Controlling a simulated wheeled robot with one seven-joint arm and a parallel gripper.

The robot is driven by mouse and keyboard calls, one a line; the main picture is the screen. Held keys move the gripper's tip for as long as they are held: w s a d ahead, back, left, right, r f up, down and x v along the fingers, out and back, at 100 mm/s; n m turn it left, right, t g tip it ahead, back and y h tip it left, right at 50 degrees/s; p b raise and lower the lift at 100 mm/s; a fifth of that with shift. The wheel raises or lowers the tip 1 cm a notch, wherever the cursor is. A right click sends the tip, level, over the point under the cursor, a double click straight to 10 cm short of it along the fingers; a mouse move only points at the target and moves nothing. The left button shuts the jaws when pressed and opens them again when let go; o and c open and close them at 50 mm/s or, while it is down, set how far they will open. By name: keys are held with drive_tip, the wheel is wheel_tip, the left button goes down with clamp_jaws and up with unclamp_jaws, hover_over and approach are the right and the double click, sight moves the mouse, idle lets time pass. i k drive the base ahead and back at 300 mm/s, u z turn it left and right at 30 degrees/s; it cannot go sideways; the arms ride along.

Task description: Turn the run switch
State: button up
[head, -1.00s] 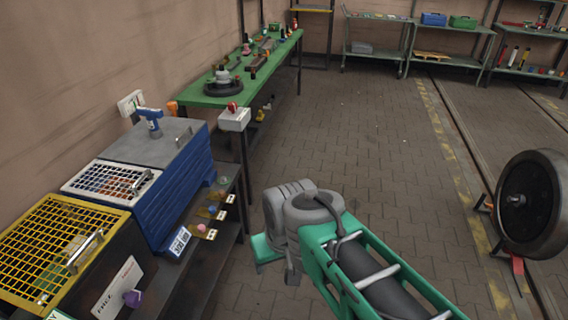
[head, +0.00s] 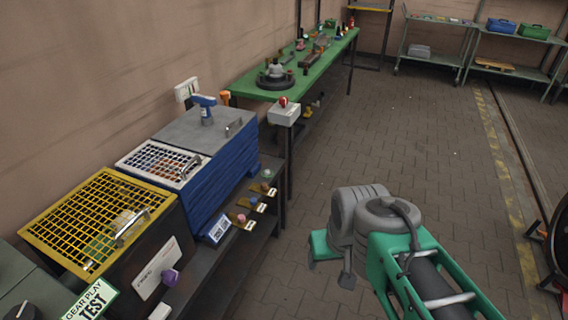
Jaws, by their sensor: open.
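No label reading "run" is legible, so I cannot tell for sure which control is the run switch. A black rotary knob (head: 20,311) is cut off at the bottom left, on a grey-green cabinet (head: 14,270) beside a "GEAR PLAY TEST" sign (head: 90,302). A purple knob (head: 170,277) sits on the front of the yellow-mesh box (head: 100,225). A red knob (head: 284,102) tops a white box (head: 284,114) at the green bench's near end. My gripper (head: 333,262) is open and empty, right of the dark shelf and apart from all of these; my wrist partly hides it.
A blue box (head: 215,185) with a spray bottle (head: 205,107) on top stands behind the yellow-mesh box. A dark shelf (head: 235,265) with small tagged parts runs along its front. The green bench (head: 245,87) is farther back. The paved floor (head: 400,150) is clear.

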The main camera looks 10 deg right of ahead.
sight(283, 101)
drive_tip(key=z, duration=0.4)
drive_tip(key=i, duration=0.6)
drive_tip(key=z, duration=0.6)
drive_tip(key=i, duration=0.95)
drive_tip(key=u, duration=0.45)
drive_tip(key=i, duration=0.75)
drive_tip(key=u, duration=1)
drive_tip(key=i, duration=0.35)
drive_tip(key=u, duration=0.35)
